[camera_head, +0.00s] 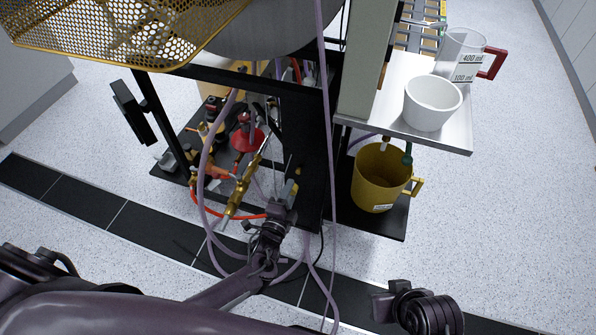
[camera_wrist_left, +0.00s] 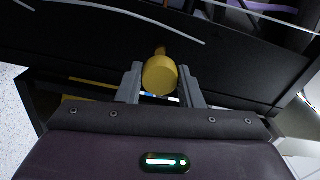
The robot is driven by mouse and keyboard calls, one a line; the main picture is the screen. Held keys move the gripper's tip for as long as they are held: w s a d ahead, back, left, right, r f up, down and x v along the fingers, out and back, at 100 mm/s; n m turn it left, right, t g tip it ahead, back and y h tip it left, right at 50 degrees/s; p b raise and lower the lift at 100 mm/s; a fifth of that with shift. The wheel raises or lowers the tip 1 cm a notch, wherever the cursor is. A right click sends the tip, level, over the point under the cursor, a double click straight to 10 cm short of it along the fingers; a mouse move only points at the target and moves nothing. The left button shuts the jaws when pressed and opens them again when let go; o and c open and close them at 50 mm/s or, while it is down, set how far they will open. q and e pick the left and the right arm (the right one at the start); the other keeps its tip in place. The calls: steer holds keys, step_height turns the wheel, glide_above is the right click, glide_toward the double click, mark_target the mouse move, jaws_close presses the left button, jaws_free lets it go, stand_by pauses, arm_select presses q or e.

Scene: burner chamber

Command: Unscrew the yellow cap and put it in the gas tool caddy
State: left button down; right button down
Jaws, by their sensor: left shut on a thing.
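My left gripper (camera_head: 290,192) reaches in over the front edge of the black lower shelf, beside a black upright post. In the left wrist view its two grey fingers (camera_wrist_left: 161,88) are shut on the round yellow cap (camera_wrist_left: 159,76). A narrower yellow stem shows behind the cap; I cannot tell whether the cap is still threaded on. In the head view the cap is small and hard to make out at the fingertips. A yellow mug-like container (camera_head: 370,188) with a handle and white label, seemingly the gas tool caddy, stands upright on the shelf to the right.
Purple hoses (camera_head: 205,180) and an orange hose (camera_head: 235,216) hang near my left gripper. Brass fittings (camera_head: 240,190) and a red part (camera_head: 246,138) crowd the shelf. A side shelf (camera_head: 452,133) with a white bowl (camera_head: 431,105) and clear jug (camera_head: 459,50) overhangs the yellow container.

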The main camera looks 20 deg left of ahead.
arm_select(q)
steer(key=s+d+p, duration=0.3)
steer(key=s, duration=0.8)
steer(key=shift+s+d, duration=0.2)
steer(key=shift+d, duration=0.15)
stand_by(1.2)
stand_by(0.5)
